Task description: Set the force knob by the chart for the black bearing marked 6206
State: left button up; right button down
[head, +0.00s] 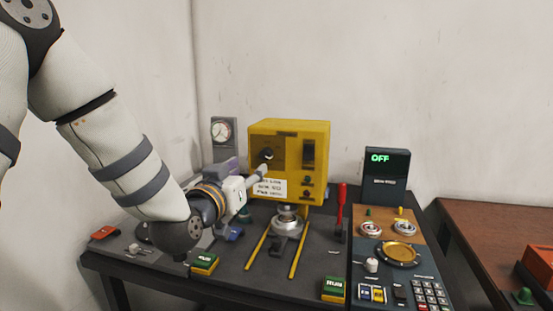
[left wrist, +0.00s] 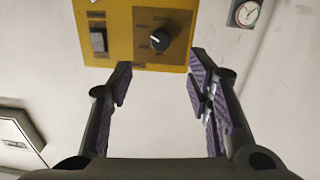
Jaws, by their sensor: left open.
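The force knob (head: 267,155) is a round black dial on the front of a yellow press box (head: 290,128). In the left wrist view the knob (left wrist: 160,40) has a white pointer mark and small scale print around it, too small to read. My left gripper (head: 262,171) is open and empty, just in front of the knob; in the wrist view its fingers (left wrist: 162,72) spread to either side, apart from it. A white printed label (head: 270,189) below the knob is partly covered by the gripper and unreadable. No bearing marked 6206 can be made out.
A metal fixture (head: 288,222) stands between yellow rails. A red-handled lever (head: 341,205) is to its right. Bearing rings (head: 404,228) and a gold dish (head: 398,252) sit near a display reading OFF (head: 387,160). A gauge (head: 223,130) stands behind left. A green RUN button (head: 334,287) is in front.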

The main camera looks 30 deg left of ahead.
aim_at(264, 156)
pick_arm(q)
jog(key=w, duration=0.3)
jog(key=w+a, duration=0.1)
jog(key=w, duration=0.2)
jog(key=w+a, duration=0.1)
jog(key=w, duration=0.3)
jog(key=shift+f, duration=0.1)
grip_shut()
